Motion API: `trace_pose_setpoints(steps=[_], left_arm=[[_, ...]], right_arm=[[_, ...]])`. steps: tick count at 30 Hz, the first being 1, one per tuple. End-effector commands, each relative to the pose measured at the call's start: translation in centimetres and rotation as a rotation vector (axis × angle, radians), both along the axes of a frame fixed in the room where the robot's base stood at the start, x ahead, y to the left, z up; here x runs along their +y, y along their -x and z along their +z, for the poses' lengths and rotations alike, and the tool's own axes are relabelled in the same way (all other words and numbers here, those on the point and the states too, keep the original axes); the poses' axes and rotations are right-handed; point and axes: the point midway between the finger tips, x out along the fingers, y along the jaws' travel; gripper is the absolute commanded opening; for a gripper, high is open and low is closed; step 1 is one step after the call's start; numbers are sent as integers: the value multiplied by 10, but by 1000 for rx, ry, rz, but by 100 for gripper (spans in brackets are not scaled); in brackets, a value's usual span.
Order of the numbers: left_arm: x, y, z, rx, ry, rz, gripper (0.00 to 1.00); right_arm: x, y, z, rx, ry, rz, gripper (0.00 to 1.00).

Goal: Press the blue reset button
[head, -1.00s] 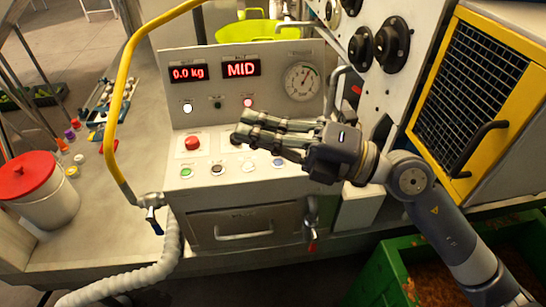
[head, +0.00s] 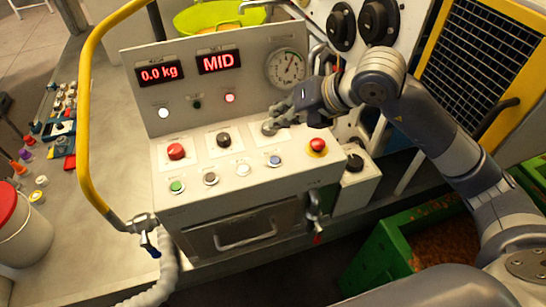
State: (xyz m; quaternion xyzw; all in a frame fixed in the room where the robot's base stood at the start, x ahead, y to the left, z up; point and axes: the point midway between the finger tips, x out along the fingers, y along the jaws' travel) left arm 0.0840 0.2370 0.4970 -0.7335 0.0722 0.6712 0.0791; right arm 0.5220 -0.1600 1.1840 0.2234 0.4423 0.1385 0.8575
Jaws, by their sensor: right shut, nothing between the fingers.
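The blue button (head: 274,160) sits in the front row of the slanted control panel (head: 215,197), at the right end of that row. It is uncovered. My right gripper (head: 272,124) is shut and empty. Its fingertips point left and down over a grey round control at the right of the panel's back row, above and behind the blue button. I cannot tell whether the fingertips touch that control. The gripper is apart from the blue button. My left gripper is not in view.
The front row also has a green button (head: 177,186), a dark one (head: 210,179) and a white one (head: 242,170). A red button (head: 176,151), a black knob (head: 223,139) and a red-and-yellow stop button (head: 317,146) are close by.

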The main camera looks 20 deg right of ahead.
Motion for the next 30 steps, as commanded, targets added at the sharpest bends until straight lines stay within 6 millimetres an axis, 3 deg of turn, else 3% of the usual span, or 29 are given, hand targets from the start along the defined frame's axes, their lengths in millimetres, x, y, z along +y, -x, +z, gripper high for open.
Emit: trace_pose_setpoints(steps=[4, 11, 24, 30], left_arm=[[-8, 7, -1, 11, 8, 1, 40], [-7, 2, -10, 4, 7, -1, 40], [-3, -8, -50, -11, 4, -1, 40], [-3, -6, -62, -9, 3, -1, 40]], right_arm=[[1, 0, -1, 0, -2, 2, 0], [1, 0, -15, 1, -2, 3, 0], [1, 0, -77, 1, -3, 3, 0], [1, 0, -89, -1, -3, 3, 0]])
